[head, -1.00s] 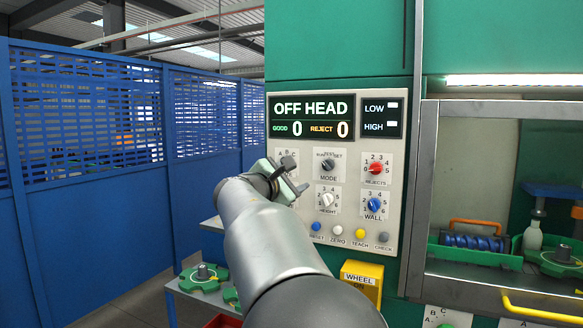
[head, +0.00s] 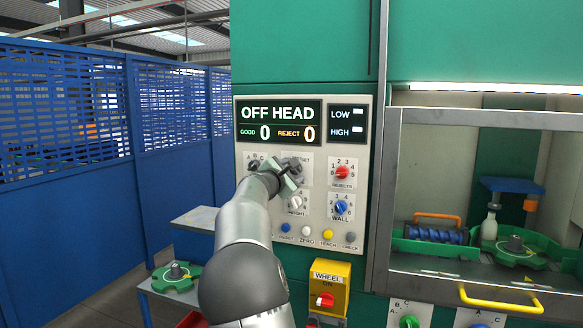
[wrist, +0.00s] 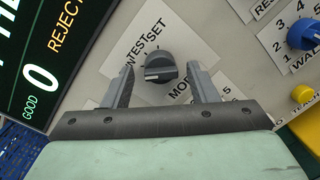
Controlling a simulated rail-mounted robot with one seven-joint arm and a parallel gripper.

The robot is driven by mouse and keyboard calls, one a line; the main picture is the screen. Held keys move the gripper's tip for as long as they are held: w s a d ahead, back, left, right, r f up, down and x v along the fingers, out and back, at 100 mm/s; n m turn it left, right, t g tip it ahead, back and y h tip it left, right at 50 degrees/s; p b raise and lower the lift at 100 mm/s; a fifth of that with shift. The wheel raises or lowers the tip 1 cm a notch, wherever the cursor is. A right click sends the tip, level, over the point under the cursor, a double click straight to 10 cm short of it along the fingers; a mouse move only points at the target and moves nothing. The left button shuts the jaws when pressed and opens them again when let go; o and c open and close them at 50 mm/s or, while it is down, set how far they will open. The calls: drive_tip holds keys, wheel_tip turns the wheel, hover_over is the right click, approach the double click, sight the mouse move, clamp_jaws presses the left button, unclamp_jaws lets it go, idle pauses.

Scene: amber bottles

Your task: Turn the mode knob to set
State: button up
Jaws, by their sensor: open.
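The mode knob (wrist: 160,68) is a dark grey dial on a white label plate, with "SET" and part of "TEST" printed above it in the wrist view. In that view my gripper (wrist: 163,80) is open, with one finger on each side of the knob and a gap to both. The knob's pale pointer line lies toward its left side, away from the "SET" print. In the head view my gripper (head: 291,170) is at the panel over the mode plate (head: 304,178) and hides most of the knob.
The display (head: 278,123) reads "OFF HEAD". Close by are a selector knob (head: 254,167), the red rejects knob (head: 342,172), the white height knob (head: 296,202) and the blue wall knob (head: 341,208). A row of buttons (head: 327,235) and a yellow wheel box (head: 328,285) lie below.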

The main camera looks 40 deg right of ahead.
drive_tip(key=shift+w+d, duration=0.1)
drive_tip(key=c, duration=0.9)
drive_tip(key=shift+c, duration=0.2)
